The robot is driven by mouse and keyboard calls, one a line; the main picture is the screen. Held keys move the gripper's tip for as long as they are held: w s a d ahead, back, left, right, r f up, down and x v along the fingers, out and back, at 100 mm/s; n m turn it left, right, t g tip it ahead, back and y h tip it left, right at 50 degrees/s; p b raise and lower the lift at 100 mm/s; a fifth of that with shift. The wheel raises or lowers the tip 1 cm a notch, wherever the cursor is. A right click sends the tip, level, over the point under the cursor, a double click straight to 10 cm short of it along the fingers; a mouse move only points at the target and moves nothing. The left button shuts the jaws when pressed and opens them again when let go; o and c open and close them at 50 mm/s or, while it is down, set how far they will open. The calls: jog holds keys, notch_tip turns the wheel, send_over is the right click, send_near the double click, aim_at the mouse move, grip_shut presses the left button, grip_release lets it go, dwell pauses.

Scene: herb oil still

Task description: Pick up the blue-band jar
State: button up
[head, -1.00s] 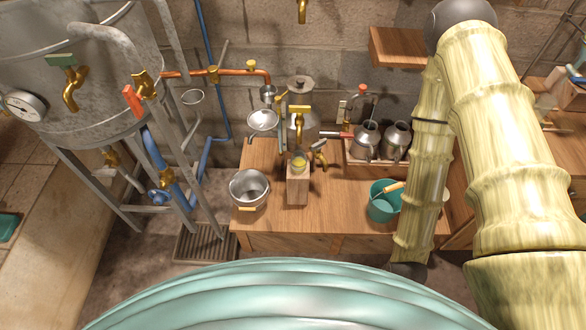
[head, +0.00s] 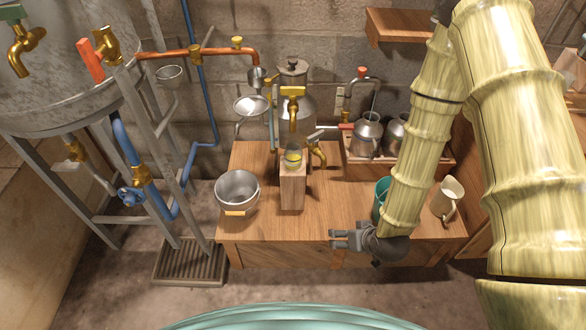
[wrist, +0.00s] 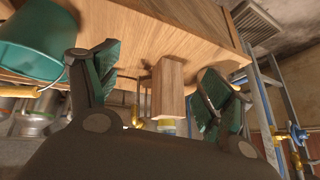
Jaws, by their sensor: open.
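A small glass jar (head: 293,158) with yellowish contents stands on an upright wooden block (head: 292,190), under a brass tap (head: 292,105). In the wrist view the scene looks upside down; the jar (wrist: 167,127) shows a blue band and is partly hidden behind my gripper body. My gripper (head: 342,238) is in front of the table's front edge, to the right of the block and nearer me, its fingers pointing left. In the wrist view my gripper (wrist: 160,78) has its fingers spread and nothing between them, with the block and jar beyond.
A metal pail (head: 237,190) stands left of the block. A teal bucket (head: 381,195), partly hidden by my arm, and a cream jug (head: 447,197) are to the right. Metal cans (head: 367,135) stand behind. Pipes and a steel tank (head: 60,60) are at left.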

jog(key=w+a+f+n+t+y+b, duration=0.2)
jog(key=w+a+t+b, duration=0.2)
jog(key=w+b, duration=0.85)
jog(key=n+t+y+b, duration=0.3)
jog(key=t+y+b, duration=0.2)
jog(key=b, duration=1.4)
send_near(298, 162)
jog(key=x, duration=0.3)
jog(key=b+x, duration=0.1)
jog(key=x, duration=0.4)
jog(key=shift+d+r+b, duration=0.1)
jog(key=shift+r+b, duration=0.1)
jog(key=shift+b, duration=0.15)
jog(key=b+x, duration=0.3)
jog(key=x, duration=0.1)
jog(key=shift+w+f, duration=0.15)
jog(key=shift+w+a, duration=0.35)
jog(key=c, duration=1.4)
